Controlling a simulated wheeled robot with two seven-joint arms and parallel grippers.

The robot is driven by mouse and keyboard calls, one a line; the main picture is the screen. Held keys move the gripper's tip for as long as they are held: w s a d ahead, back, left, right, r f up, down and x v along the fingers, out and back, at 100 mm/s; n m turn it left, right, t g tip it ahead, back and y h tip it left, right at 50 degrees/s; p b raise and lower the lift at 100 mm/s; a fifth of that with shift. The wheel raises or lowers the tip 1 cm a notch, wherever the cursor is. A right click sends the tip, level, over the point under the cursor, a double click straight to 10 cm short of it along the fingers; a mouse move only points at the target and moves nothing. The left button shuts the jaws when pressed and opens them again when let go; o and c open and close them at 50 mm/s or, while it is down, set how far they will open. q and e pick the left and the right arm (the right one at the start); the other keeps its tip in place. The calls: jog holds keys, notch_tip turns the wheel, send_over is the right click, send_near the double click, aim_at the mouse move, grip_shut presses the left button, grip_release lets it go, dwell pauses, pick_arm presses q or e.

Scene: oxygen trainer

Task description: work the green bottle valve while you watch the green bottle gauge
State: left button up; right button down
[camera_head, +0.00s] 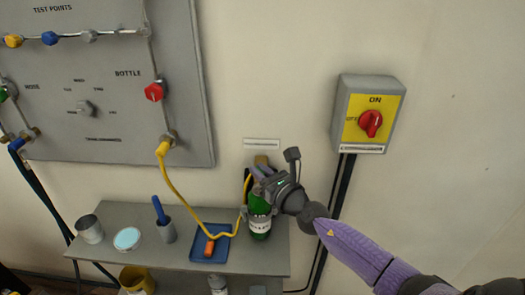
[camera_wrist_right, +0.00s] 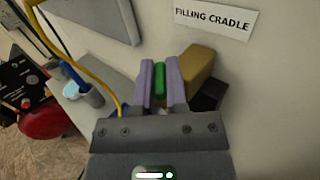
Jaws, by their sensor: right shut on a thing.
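The green bottle (camera_head: 260,226) with a white label stands upright on the shelf against the wall. In the wrist view the purple fingers of my right gripper (camera_wrist_right: 160,84) are closed on a green piece, which I take as the green bottle valve (camera_wrist_right: 159,78). I cannot make out the green bottle gauge; the gripper may hide it. My left gripper is not in view.
A mustard block (camera_wrist_right: 198,72) stands right beside the fingers. A yellow hose (camera_head: 182,200) runs from the grey panel (camera_head: 190,120) toward the bottle. A blue tray (camera_head: 197,252), cup (camera_head: 167,232) and tin (camera_head: 90,229) share the shelf (camera_head: 135,262). A switch box (camera_head: 345,110) is at right.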

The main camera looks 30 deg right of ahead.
jog(key=m+h+p, duration=0.1)
jog(key=h+p, duration=0.1)
jog(key=m+h+p, duration=0.1)
jog(key=h, duration=0.1)
jog(key=shift+a+r+m+p, duration=0.1)
jog(key=shift+r+m+p, duration=0.25)
jog(key=shift+m+p, duration=0.05)
jog(key=shift+f+m+g+h, duration=0.1)
jog(key=shift+m+g+h, duration=0.25)
jog(key=shift+h, duration=0.45)
jog(key=m+h, duration=0.1)
jog(key=m+g+h+p, duration=0.1)
jog(key=h, duration=0.1)
jog(key=shift+w+f, duration=0.1)
jog(key=shift+f, duration=0.1)
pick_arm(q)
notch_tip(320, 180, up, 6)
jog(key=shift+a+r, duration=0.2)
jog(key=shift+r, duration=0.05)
pick_arm(e)
jog(key=shift+m+g+h, duration=0.65)
jog(key=shift+m+h, duration=0.2)
jog(key=shift+h, duration=0.55)
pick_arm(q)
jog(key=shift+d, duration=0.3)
pick_arm(e)
jog(key=c, duration=0.7)
grip_release()
jog(key=shift+o, duration=0.2)
